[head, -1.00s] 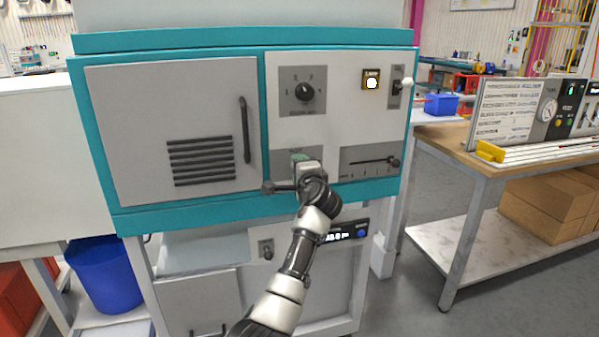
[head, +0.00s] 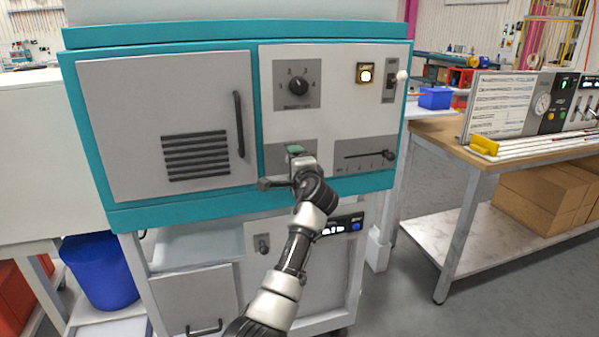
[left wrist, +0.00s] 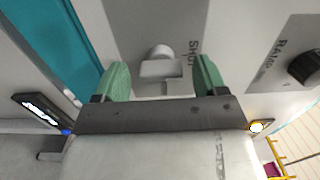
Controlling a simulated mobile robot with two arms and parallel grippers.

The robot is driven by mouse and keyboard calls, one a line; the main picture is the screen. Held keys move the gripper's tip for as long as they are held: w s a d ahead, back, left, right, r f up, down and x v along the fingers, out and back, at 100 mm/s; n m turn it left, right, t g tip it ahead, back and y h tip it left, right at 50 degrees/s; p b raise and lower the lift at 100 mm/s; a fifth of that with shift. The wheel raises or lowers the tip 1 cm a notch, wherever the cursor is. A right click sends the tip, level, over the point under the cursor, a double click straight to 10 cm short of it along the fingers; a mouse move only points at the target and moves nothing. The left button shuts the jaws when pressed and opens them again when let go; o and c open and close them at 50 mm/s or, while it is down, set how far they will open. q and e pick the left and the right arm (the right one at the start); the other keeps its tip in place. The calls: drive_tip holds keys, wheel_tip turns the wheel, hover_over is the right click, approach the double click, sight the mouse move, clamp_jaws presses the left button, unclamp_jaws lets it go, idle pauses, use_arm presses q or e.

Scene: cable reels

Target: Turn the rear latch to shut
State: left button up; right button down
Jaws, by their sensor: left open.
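The latch (left wrist: 160,67) is a small pale grey handle on a grey plate, with the word SHUT printed to its right in the left wrist view. My left gripper (left wrist: 161,72) has two green fingers, open, one on each side of the latch with visible gaps. Whether the fingertips reach as deep as the handle is hard to tell. In the head view my left gripper (head: 294,151) is in front of the grey plate (head: 276,157) low on the teal-framed cabinet, and it hides the latch. My right gripper is not in view.
A rotary dial (head: 298,86) is above the plate, and a slider lever (head: 388,155) is to its right. A lit lamp button (head: 365,75) and a toggle (head: 400,76) are at upper right. A door with a dark handle (head: 239,124) is at left.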

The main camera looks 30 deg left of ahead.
use_arm(q)
drive_tip(key=v, duration=1)
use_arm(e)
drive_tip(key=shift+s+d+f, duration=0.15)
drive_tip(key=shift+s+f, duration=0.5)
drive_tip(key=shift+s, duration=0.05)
use_arm(q)
drive_tip(key=shift+s, duration=0.1)
